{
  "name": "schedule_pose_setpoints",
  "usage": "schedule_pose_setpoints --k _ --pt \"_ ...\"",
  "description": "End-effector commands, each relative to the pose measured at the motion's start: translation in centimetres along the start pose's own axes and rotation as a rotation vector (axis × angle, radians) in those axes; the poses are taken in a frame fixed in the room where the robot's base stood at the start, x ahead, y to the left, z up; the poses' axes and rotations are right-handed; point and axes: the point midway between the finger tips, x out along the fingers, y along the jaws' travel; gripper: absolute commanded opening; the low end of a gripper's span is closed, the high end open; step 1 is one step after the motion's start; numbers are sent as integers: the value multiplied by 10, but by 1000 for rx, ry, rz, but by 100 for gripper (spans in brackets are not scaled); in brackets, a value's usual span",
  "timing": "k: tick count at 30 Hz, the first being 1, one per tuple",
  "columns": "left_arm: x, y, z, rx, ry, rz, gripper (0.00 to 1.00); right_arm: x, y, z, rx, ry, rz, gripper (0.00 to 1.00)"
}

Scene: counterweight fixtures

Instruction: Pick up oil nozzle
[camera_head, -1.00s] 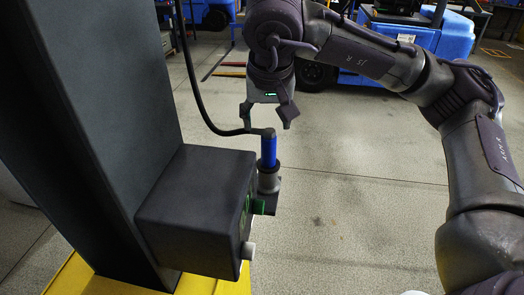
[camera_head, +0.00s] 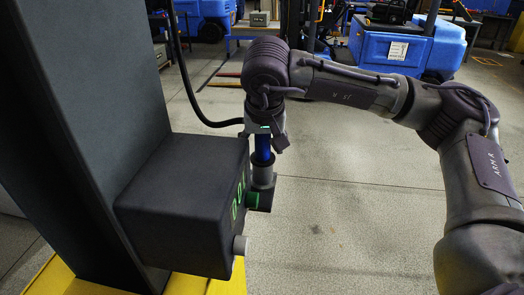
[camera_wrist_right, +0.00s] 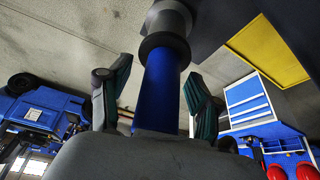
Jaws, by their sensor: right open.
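The oil nozzle (camera_head: 262,151) has a blue grip and stands upright in a grey holder (camera_head: 262,174) on the side of a dark dispenser box (camera_head: 185,205). My right gripper (camera_head: 264,140) is over the top of the nozzle, pointing down. In the right wrist view, the blue grip (camera_wrist_right: 160,95) lies between the two open fingers of the right gripper (camera_wrist_right: 157,82), with a gap showing on each side. The nozzle's top is hidden by the gripper. My left gripper is not in view.
A dark column (camera_head: 95,110) rises at the left above a yellow base (camera_head: 55,277). Open floor (camera_head: 350,230) lies to the right. Blue vehicles (camera_head: 400,48) stand at the back.

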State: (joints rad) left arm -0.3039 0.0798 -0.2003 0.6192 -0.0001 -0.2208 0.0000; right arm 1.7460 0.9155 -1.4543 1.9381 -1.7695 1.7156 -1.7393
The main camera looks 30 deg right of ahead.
Motion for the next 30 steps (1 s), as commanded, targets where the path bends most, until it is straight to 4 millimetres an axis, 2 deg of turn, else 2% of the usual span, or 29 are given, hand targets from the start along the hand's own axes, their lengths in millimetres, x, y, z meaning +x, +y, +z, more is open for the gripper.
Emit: schedule_pose_setpoints --k 3,4,15,26,30 --pt "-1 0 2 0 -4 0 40 -1 0 0 0 0 0 64" --pt "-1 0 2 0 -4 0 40 -1 0 0 0 0 0 60" --pt "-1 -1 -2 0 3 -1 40 -1 0 0 1 0 0 0" --pt "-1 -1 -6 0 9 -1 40 -2 0 -1 1 1 -1 0" --pt "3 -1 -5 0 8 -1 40 -9 0 -5 3 4 -1 0"
